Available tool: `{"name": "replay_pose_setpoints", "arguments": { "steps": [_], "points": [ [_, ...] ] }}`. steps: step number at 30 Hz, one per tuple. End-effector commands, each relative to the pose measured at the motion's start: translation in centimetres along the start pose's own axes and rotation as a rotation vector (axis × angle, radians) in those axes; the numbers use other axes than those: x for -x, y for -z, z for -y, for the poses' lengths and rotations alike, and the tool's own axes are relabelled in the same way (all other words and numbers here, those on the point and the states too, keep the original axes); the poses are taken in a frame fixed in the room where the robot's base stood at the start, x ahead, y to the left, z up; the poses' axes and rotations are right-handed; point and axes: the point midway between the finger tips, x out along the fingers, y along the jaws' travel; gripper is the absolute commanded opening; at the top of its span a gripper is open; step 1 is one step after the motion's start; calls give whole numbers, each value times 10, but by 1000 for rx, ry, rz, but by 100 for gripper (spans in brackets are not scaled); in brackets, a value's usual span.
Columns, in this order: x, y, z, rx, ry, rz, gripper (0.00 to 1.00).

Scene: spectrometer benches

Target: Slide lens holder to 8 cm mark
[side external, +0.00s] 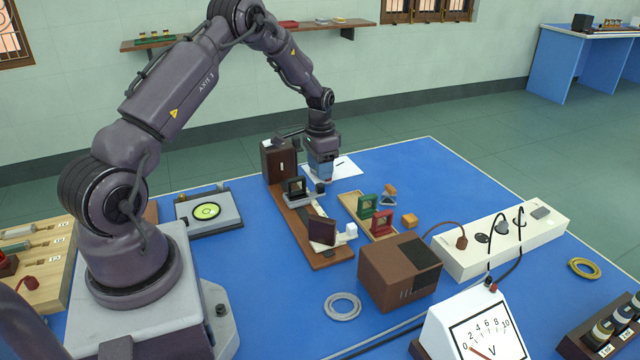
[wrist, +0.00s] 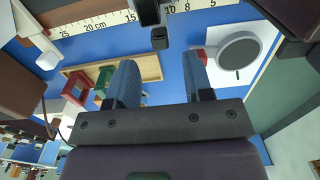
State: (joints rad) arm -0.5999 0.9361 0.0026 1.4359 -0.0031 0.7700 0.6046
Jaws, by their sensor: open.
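The lens holder (side external: 295,187), a dark square frame on a grey carriage, stands on the wooden bench (side external: 332,259). In the wrist view, a black part (wrist: 148,12), apparently the holder's, crosses the scale (wrist: 100,22) between the 15 and 10 marks, with a dark knob (wrist: 160,38) below it. The rest of the holder is out of that view. The 8 mark lies to its right. My gripper (side external: 321,178) points down beside the bench, near its brown-box end. In the wrist view its blue-padded fingers (wrist: 161,72) are apart, with nothing between them. They are apart from the knob.
A brown box (side external: 278,161) stands at the bench's far end and a dark plate (side external: 322,231) at its near end. A wooden tray (side external: 352,207) with red and green holders lies to the right. A grey disc (wrist: 238,50) is beside the right finger.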

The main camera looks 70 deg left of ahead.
Motion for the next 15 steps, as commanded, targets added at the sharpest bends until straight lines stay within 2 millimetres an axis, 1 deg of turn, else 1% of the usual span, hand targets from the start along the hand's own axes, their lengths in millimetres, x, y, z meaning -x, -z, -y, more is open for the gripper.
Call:
{"name": "replay_pose_setpoints", "arguments": {
  "steps": [1,6,9,15],
  "points": [
    [-12,-1,0,0,-2,4,47],
    [-37,0,0,1,-1,1,47],
    [-47,0,0,1,-1,1,47],
    [-53,0,0,1,1,-1,47]
  ]
}}
